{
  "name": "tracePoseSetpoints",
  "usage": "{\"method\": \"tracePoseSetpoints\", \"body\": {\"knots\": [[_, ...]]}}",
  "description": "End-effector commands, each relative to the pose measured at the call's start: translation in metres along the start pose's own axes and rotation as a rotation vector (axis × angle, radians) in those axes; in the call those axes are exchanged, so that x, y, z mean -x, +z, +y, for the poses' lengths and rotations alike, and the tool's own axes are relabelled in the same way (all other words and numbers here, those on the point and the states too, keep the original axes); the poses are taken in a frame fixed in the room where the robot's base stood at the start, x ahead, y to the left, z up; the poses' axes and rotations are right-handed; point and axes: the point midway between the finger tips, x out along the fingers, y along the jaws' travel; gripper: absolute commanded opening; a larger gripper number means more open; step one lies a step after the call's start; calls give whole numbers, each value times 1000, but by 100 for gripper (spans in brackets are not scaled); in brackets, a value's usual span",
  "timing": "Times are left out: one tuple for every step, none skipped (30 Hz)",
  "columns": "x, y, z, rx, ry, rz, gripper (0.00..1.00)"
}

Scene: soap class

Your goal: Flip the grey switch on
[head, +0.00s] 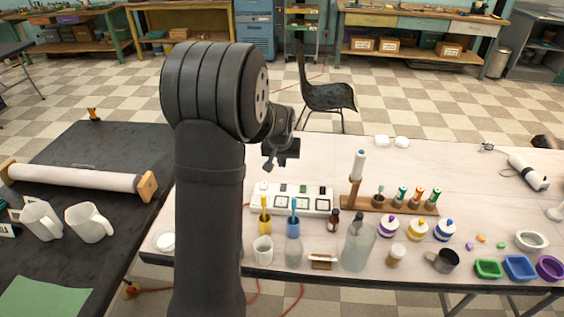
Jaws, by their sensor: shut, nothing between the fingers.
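A white switch panel (258,200) lies on the white table, left of the middle of the view. It carries several dark-framed square switches and a few small coloured parts, at least one of them green. Which switch is the grey one, and whether it is on, is too small to tell. My gripper (268,166) is shut and empty. In the picture it shows just above the panel's back left edge, apart from it. My arm stands in front of the left side and may hide part of that area.
The table behind the panel is mostly clear.

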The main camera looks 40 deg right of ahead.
Motion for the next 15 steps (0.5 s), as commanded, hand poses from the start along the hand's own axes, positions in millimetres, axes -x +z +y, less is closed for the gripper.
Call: {"method": "tracePoseSetpoints", "body": {"knots": [[0, -1, 0, 0, 0, 0, 0], [0, -2, 0, 0, 0, 0, 0], [-1, -5, 0, 0, 0, 0, 0], [-2, -8, 0, 0, 0, 0, 0], [-2, -10, 0, 0, 0, 0, 0], [-3, -13, 0, 0, 0, 0, 0], [-3, -14, 0, 0, 0, 0, 0], [-2, -14, 0, 0, 0, 0, 0], [-2, -14, 0, 0, 0, 0, 0], [-2, -14, 0, 0, 0, 0, 0], [-2, -14, 0, 0, 0, 1, 0], [-2, -14, 0, 0, 0, 1, 0], [-2, -14, 0, 0, 0, 1, 0], [-3, -14, 0, 0, 0, 0, 0], [-4, -14, 0, 0, 0, 0, 0]]}}
